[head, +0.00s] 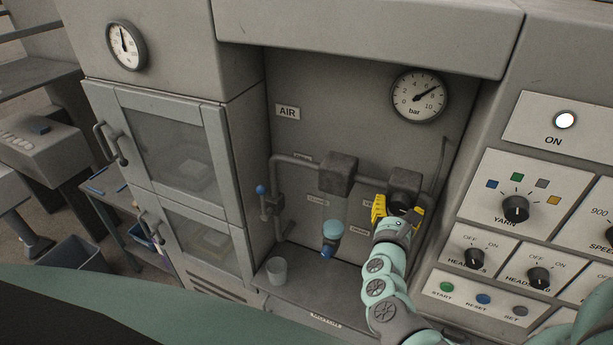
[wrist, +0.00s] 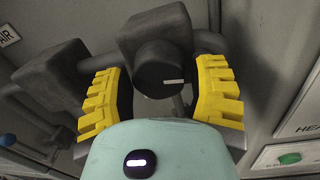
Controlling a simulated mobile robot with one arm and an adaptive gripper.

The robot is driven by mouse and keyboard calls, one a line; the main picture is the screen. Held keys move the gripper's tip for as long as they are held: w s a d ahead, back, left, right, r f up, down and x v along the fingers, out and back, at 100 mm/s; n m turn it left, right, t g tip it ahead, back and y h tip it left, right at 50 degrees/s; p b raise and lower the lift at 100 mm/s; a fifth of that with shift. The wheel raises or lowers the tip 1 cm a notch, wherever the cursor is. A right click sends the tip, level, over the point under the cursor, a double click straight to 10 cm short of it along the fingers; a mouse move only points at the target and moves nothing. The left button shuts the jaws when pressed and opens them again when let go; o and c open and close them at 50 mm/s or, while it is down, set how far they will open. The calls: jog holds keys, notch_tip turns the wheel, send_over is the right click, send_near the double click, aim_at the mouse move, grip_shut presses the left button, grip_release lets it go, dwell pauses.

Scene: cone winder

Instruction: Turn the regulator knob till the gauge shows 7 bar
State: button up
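The regulator knob (wrist: 160,72) is a dark round knob with a white mark pointing right in the wrist view. It sits on the front of the dark regulator body (wrist: 153,30). My gripper (wrist: 163,85) has its yellow fingers on either side of the knob, with narrow gaps showing, so it looks open around it. In the head view my gripper (head: 397,210) is at the regulator (head: 404,184), and its fingers partly cover it. The round white gauge (head: 419,96), marked bar, hangs above. Its needle points up and right, between 6 and 8, near 7.
A second dark block (head: 338,174) sits on the pipe left of the regulator. A blue-handled valve (head: 262,190), a blue-bottomed bowl (head: 332,232) and a cup (head: 277,270) are further left. The control panel (head: 516,208) stands close on the right.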

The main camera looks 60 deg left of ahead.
jog(key=c, duration=0.7)
jog(key=shift+f, duration=0.15)
jog(key=shift+c, duration=0.2)
jog(key=shift+b, duration=0.55)
jog(key=shift+m, duration=0.4)
jog(key=o, duration=1.2)
jog(key=v, duration=1.2)
